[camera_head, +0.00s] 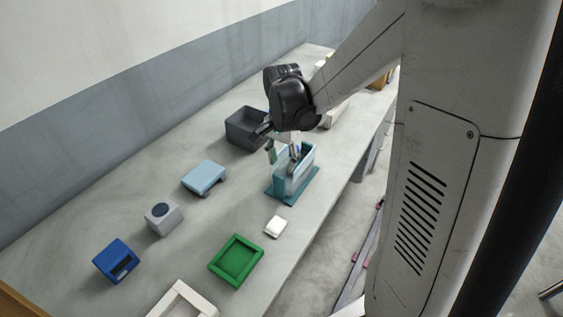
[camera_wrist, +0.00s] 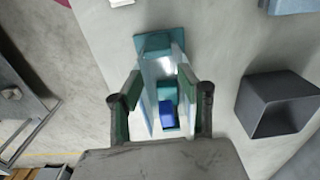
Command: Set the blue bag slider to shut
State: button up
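A teal holder (camera_head: 293,193) stands near the table's right edge, with two upright pale walls on a flat teal base. In the wrist view, the holder's base (camera_wrist: 155,45) lies below, and a blue block (camera_wrist: 167,114), possibly the bag slider, shows between the walls beside a teal piece (camera_wrist: 167,90). My gripper (camera_head: 282,152) is over the holder's far end, pointing down. In the wrist view my gripper (camera_wrist: 161,88) has its two green-padded fingers wide apart, either side of the walls. I cannot tell whether they touch. Part of the holder is hidden by my gripper.
A dark grey open bin (camera_head: 244,130) stands close behind my gripper. A light blue box (camera_head: 204,177), a grey box with a round dark top (camera_head: 163,216), a dark blue device (camera_head: 116,261), a green tray (camera_head: 237,260) and a small white block (camera_head: 275,227) lie toward the front.

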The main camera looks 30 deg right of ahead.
notch_tip(320, 180, up, 11)
jog(key=shift+r, duration=0.2)
dwell(0.3)
